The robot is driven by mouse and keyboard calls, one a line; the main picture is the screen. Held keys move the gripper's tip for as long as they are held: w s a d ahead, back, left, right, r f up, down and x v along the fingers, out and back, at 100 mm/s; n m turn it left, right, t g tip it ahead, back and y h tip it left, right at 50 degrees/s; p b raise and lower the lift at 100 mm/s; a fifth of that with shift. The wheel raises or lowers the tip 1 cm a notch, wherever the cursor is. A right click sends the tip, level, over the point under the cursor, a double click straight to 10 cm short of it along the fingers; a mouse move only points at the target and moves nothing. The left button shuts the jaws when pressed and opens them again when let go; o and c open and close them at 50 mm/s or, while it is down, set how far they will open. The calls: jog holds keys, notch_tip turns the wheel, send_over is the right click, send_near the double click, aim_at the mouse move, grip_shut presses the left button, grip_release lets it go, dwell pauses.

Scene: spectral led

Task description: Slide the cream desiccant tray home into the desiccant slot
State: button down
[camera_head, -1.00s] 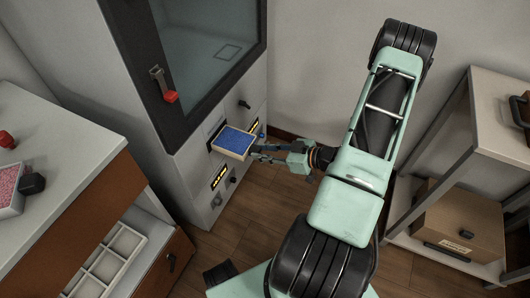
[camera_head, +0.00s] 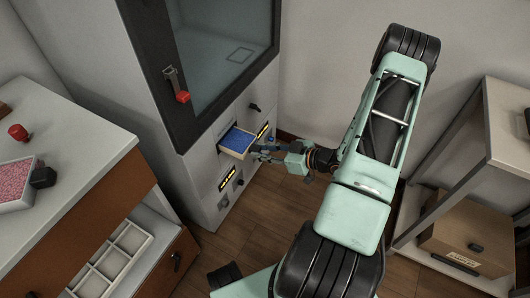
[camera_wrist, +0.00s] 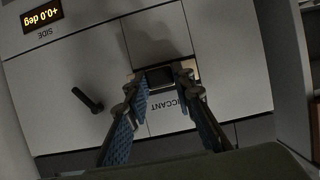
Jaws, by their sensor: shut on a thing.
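The cream desiccant tray (camera_head: 240,154), filled with blue, sits partly inside a slot in the front of the tall grey cabinet. Its front part still sticks out. My gripper (camera_head: 257,153) is at the tray's front. In the wrist view my gripper (camera_wrist: 160,84) is shut on the tray's dark handle (camera_wrist: 160,77), with a finger on each side. A little of the cream front (camera_wrist: 193,70) shows beside the fingers. Part of a "DESICCANT" label (camera_wrist: 170,105) shows upside down by the fingers. The slot's inside is mostly hidden by the tray.
The grey cabinet (camera_head: 203,176) has small displays and knobs around the slot. A black lever (camera_wrist: 87,99) stands out beside it in the wrist view. A counter with an open drawer (camera_head: 120,262) is at left. A shelf with a cardboard box (camera_head: 470,232) is at right.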

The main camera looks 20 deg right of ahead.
aim_at(244, 143)
jog(key=shift+w+a, duration=0.35)
jog(key=shift+w, duration=0.1)
jog(key=shift+w+a, duration=0.1)
dwell(0.8)
jog(key=shift+w+a+b, duration=0.25)
jog(key=shift+w+a, duration=0.9)
jog(key=shift+w, duration=0.35)
jog(key=shift+w+a+b, duration=0.2)
jog(key=shift+w+a, duration=0.95)
jog(key=shift+w, duration=0.3)
jog(key=c, duration=1.6)
grip_release()
jog(key=shift+s, duration=0.1)
jog(key=v, duration=1.2)
jog(key=shift+r, duration=0.15)
